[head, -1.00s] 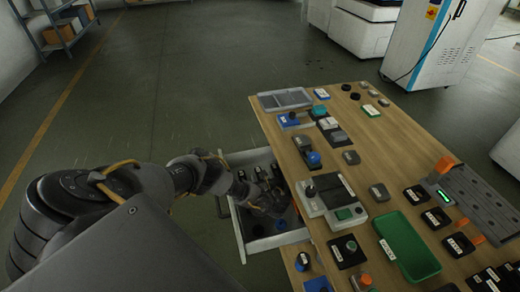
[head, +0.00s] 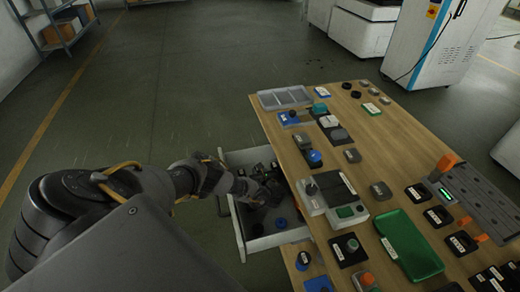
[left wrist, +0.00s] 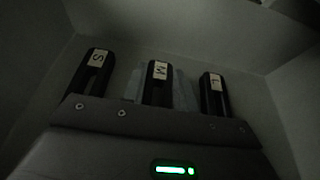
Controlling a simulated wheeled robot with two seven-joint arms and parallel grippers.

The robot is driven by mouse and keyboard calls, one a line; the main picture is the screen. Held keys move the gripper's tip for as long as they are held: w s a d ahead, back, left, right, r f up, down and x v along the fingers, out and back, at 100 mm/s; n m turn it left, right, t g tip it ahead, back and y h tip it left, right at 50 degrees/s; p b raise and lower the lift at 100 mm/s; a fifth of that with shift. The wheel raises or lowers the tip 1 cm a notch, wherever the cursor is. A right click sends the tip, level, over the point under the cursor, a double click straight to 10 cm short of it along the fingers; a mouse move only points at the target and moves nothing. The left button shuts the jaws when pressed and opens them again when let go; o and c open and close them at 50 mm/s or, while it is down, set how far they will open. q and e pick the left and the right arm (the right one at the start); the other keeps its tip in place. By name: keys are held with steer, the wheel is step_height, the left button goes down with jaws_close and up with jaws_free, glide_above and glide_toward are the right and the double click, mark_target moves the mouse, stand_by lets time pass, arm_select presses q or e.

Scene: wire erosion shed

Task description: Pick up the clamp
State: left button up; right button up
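My left arm reaches from the left into the open drawer, and my left gripper (head: 268,192) is low inside it. Its fingers are too dark in the head view to tell open from shut. A grey block (left wrist: 184,90) shows behind the M piece. I cannot tell which of these is the clamp. My right gripper is not in view.
The drawer (head: 240,237) juts from the left side of a wooden table (head: 375,150). The tabletop holds a green tray (head: 410,246), a scale-like device (head: 335,195) and several labelled black pads. Floor left of the table is clear.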

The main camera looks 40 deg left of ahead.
arm_select(q)
jaws_close()
steer(key=shift+r+p, duration=0.3)
steer(key=shift+r, duration=0.35)
steer(key=r, duration=0.1)
steer(key=r+p, duration=0.1)
steer(key=r, duration=0.1)
steer(key=shift+s, duration=0.25)
steer(key=s+d+r+p, duration=0.1)
steer(key=s+r, duration=0.3)
steer(key=s, duration=0.2)
steer(key=s+d+r+p, duration=0.1)
steer(key=s+r, duration=0.3)
steer(key=s, duration=0.3)
steer(key=shift+s+d+r, duration=0.15)
steer(key=shift+d+r, duration=0.05)
steer(key=shift+r, duration=0.15)
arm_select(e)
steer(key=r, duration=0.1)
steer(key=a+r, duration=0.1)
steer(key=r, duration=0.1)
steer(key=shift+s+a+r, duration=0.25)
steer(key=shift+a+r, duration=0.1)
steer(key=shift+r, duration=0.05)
